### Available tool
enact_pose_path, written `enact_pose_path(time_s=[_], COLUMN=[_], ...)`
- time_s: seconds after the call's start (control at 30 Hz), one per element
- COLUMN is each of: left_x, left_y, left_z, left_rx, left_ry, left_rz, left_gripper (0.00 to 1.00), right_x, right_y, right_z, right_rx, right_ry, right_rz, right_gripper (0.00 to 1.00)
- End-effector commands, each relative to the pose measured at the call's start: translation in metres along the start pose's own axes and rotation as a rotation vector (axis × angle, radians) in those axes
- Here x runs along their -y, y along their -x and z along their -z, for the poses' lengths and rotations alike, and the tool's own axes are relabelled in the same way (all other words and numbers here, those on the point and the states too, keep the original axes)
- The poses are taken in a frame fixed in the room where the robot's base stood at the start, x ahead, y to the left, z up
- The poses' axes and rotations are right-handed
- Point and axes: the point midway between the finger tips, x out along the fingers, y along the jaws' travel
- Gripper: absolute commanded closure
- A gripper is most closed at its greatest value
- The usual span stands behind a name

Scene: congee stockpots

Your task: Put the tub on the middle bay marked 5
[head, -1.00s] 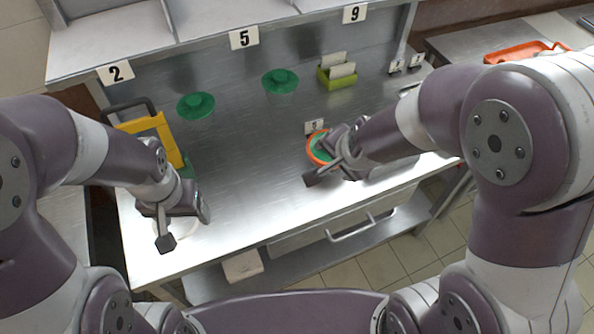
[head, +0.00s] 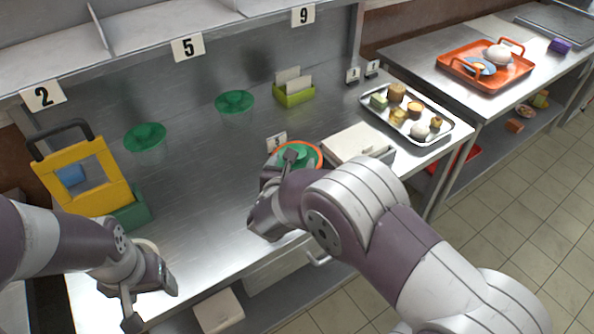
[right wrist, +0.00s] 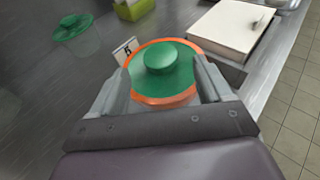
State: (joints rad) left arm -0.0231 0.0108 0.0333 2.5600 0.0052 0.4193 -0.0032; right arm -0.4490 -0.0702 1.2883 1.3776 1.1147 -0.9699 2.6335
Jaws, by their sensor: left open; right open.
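A tub (head: 313,160) with a green lid and an orange rim sits on the steel counter at right of centre, with a small number tag (head: 277,141) behind it. My right gripper (head: 275,185) is open at the tub. In the right wrist view its fingers lie on either side of the tub's near part (right wrist: 161,99); I cannot tell whether they touch it. The middle bay is marked by the 5 sign (head: 187,48) on the upper shelf, between the 2 sign (head: 42,95) and the 9 sign (head: 303,15). My left gripper (head: 148,298) is open and empty at the counter's front left.
A green card holder (head: 293,94), a white board (head: 357,144) and a food tray (head: 440,128) stand to the right. A yellow carrier (head: 80,178) stands left. A divider (head: 97,24) splits the shelf.

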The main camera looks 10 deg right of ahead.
Motion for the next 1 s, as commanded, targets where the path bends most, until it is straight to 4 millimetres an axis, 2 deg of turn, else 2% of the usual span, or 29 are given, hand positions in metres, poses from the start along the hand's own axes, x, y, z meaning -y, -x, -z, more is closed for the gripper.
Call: enact_pose_path(time_s=[0.1, 0.2, 0.43, 0.67, 0.7, 1.0], left_x=[0.0, 0.0, 0.0, 0.0, 0.0, 0.0], left_y=[0.005, 0.005, 0.005, 0.005, 0.005, 0.005], left_z=[0.001, 0.001, 0.001, 0.001, 0.001, 0.001], left_rx=[0.0, 0.0, 0.0, 0.0, 0.0, 0.0], left_ry=[0.0, 0.0, 0.0, 0.0, 0.0, 0.0], left_rz=[0.0, 0.0, 0.0, 0.0, 0.0, 0.0], left_gripper=[0.29, 0.29, 0.29, 0.29, 0.29, 0.29], right_x=[0.002, 0.002, 0.001, 0.001, 0.001, 0.001], right_y=[-0.023, -0.034, -0.036, -0.036, -0.036, -0.036], right_z=[-0.001, 0.0, 0.0, 0.0, 0.0, 0.0], right_rx=[-0.001, -0.002, -0.001, -0.001, -0.001, 0.0], right_ry=[0.0, 0.001, 0.001, 0.001, 0.001, 0.001], right_rz=[0.003, 0.001, -0.001, -0.001, -0.001, -0.001], right_gripper=[0.21, 0.21, 0.21, 0.96, 1.0, 1.0])
